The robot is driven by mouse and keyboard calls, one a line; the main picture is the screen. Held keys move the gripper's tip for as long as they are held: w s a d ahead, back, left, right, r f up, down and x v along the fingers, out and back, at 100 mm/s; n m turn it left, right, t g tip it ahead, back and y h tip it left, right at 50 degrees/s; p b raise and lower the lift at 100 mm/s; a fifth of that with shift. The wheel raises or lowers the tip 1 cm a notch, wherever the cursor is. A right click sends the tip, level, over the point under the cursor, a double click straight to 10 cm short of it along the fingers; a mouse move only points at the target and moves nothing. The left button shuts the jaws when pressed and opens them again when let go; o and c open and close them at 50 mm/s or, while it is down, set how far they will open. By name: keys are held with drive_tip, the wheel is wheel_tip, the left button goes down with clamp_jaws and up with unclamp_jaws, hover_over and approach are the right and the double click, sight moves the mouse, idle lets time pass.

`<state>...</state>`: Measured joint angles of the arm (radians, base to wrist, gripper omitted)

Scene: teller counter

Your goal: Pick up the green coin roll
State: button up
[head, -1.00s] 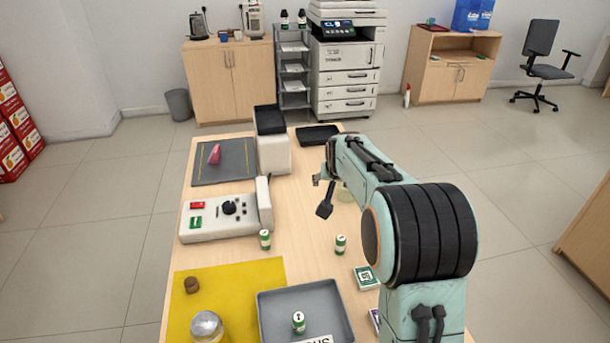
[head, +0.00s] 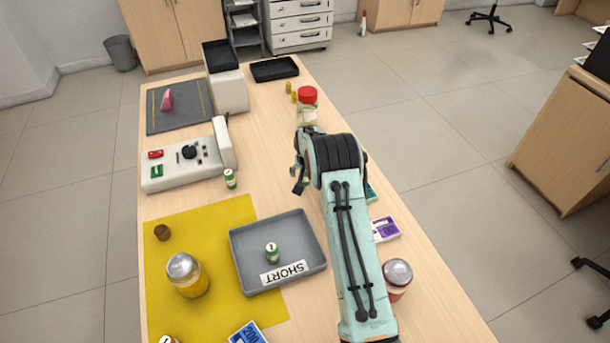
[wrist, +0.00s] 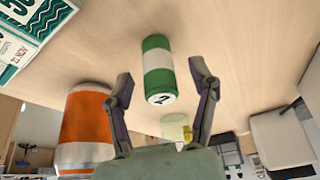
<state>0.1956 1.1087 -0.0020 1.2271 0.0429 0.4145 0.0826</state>
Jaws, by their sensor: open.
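The green coin roll (wrist: 158,70), with a white band, stands on the wooden counter in the wrist view. My gripper (wrist: 161,78) is open, with one finger to each side of the roll in the picture and neither visibly touching it. In the head view my gripper (head: 299,186) is mostly hidden by my arm, and this roll is hidden too.
An orange cylinder with a pale band (wrist: 86,125) stands close to my left finger. A green note bundle (wrist: 30,30) lies at upper left in the wrist view. A red-lidded jar (head: 307,106) stands farther back.

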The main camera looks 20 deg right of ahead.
clamp_jaws()
